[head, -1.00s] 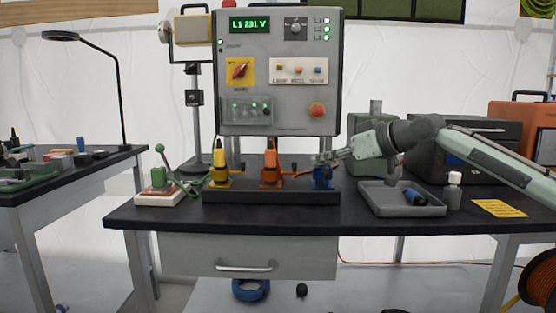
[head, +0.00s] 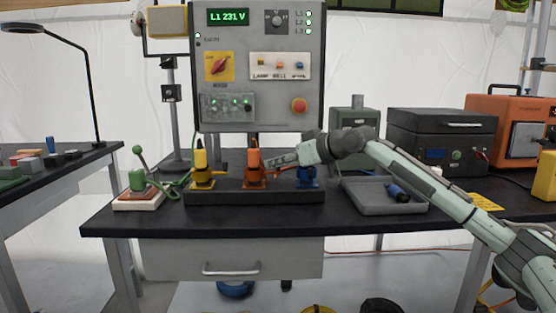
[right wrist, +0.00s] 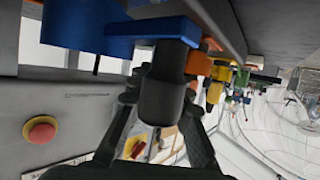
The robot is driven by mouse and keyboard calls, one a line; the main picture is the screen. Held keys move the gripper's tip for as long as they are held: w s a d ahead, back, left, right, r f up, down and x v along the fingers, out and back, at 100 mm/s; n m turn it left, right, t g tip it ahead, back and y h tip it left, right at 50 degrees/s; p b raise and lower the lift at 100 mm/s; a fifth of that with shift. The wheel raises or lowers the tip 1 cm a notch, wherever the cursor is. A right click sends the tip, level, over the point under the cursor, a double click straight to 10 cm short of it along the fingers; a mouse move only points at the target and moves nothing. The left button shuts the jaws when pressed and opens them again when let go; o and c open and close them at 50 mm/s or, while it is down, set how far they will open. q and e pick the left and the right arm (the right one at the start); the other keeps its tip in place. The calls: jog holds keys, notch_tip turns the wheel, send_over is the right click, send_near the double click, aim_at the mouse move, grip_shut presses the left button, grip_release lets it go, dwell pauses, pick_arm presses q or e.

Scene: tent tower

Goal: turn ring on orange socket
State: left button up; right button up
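The orange socket (head: 255,178) stands upright in the middle of the dark socket block, with an orange plug (head: 254,158) on top. An orange piece (right wrist: 198,63) also shows in the right wrist view, partly hidden behind dark parts. My right gripper (head: 272,163) reaches in from the right, with its tips close beside the orange socket. I cannot tell whether it touches the ring. In the right wrist view its fingers (right wrist: 163,95) run up toward a dark rounded shape in the middle. Whether they are shut is unclear. My left gripper is not in view.
A yellow socket (head: 202,180) stands left of the orange one. A blue socket (head: 307,180) stands to its right, below my right arm, and looms close in the right wrist view (right wrist: 75,25). A grey tray (head: 375,207) holds a blue plug. The control panel (head: 258,112) rises behind.

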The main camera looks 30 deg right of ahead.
grip_shut()
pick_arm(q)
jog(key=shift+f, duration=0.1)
pick_arm(e)
jog(key=shift+a, duration=0.1)
jog(key=m+h+p, duration=0.1)
jog(key=h, duration=0.1)
jog(key=s+a+m+h+p, duration=0.1)
jog(key=m+h+p, duration=0.1)
jog(key=s+a+m+h+p, duration=0.1)
jog(key=m+h, duration=0.1)
jog(key=shift+a+r, duration=0.15)
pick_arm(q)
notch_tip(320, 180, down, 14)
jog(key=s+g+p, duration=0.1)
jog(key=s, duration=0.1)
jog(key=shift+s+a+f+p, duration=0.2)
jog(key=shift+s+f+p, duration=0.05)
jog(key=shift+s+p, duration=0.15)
pick_arm(e)
jog(key=a+m+g+h, duration=0.6)
jog(key=m+g+h, duration=0.4)
jog(key=m, duration=0.3)
jog(key=shift+f, duration=0.2)
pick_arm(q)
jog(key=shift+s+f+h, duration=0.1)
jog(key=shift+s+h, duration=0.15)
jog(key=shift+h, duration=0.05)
